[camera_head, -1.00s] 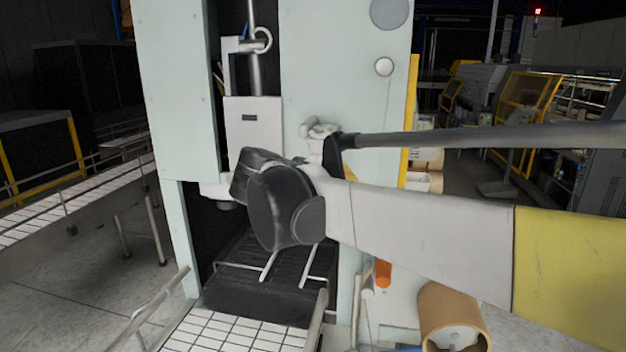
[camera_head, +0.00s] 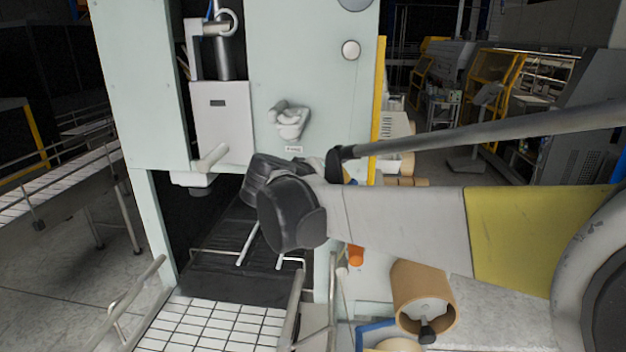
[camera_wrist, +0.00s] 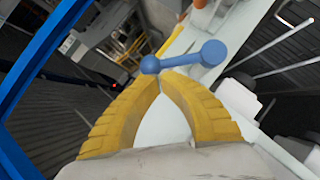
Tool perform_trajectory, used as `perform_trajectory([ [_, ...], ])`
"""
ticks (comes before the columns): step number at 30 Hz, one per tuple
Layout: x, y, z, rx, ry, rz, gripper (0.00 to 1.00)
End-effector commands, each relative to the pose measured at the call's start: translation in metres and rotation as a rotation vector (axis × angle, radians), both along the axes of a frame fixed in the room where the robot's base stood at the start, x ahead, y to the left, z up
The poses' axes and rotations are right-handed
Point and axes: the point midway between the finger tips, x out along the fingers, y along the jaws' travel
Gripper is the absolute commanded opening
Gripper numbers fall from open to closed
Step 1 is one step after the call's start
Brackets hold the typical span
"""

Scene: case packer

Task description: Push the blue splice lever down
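The blue splice lever (camera_wrist: 183,58) shows in the wrist view as a short bar with a round knob at each end. It lies across the picture, just beyond my fingertips. My gripper (camera_wrist: 161,78) has two yellow ribbed fingers whose tips come together just below the lever's left knob. Nothing shows held between them. I cannot tell whether the tips touch the lever. In the head view my arm reaches in from the right toward the pale green machine (camera_head: 270,60), and its dark joints hide the lever and most of the gripper.
A blue frame bar (camera_wrist: 40,62) crosses the left of the wrist view. In the head view a cardboard roll (camera_head: 403,293) and an orange cylinder (camera_head: 356,256) sit below my arm. A white-tiled conveyor (camera_head: 212,328) runs into the machine. A pale handle (camera_head: 290,120) sticks out of its front.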

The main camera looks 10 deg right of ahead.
Motion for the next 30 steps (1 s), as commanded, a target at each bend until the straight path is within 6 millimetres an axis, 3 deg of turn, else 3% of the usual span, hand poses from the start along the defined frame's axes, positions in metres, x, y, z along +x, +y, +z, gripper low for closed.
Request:
perform_trajectory([
  [8,-0.003,-0.01,-0.003,0.102,-0.034,-0.003,0.0],
  [30,-0.014,-0.042,-0.036,0.645,-0.211,-0.003,0.0],
])
